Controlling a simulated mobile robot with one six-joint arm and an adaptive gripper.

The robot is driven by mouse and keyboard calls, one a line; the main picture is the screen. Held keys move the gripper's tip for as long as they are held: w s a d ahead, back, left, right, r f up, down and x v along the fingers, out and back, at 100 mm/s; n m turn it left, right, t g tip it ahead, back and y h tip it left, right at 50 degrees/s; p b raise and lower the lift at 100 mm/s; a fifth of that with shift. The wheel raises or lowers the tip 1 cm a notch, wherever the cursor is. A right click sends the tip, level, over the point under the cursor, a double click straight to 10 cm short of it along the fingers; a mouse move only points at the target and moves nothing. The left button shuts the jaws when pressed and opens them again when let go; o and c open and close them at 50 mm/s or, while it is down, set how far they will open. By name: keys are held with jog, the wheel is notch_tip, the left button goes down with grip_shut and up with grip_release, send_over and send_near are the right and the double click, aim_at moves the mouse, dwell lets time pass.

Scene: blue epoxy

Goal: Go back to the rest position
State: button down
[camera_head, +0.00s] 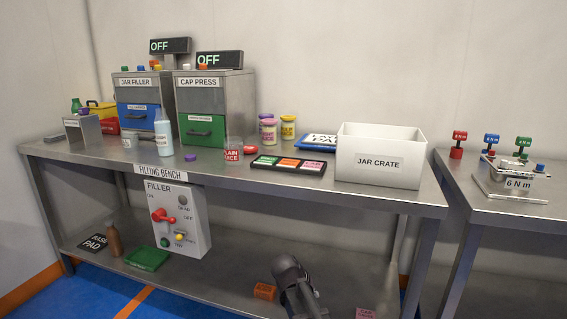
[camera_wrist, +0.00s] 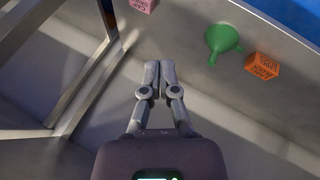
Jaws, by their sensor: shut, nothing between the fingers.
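My gripper (camera_wrist: 153,84) shows in the wrist view with its two fingers together and nothing between them. It is over the front area of the filling bench's lower shelf, apart from the things there. In the head view a dark part of my arm (camera_head: 292,280) shows at the bottom, in front of the lower shelf. The gripper's fingertips cannot be made out clearly in the head view.
The filling bench (camera_head: 400,200) carries a jar crate (camera_head: 378,163), a jar filler (camera_head: 136,90) and a cap press (camera_head: 215,90). An orange box (camera_wrist: 262,66), a green funnel (camera_wrist: 222,40) and a pink box (camera_wrist: 145,4) lie near my gripper. Bench legs (camera_wrist: 85,80) stand at left.

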jog(key=s+d+g+y+p, duration=0.2)
jog(key=s+d+g+y, duration=0.35)
jog(key=s, duration=1.05)
notch_tip(320, 180, up, 37)
jog(key=d+t+p, duration=0.2)
jog(key=p, duration=3.6)
jog(key=shift+w+d, duration=0.25)
jog(key=shift+w, duration=0.05)
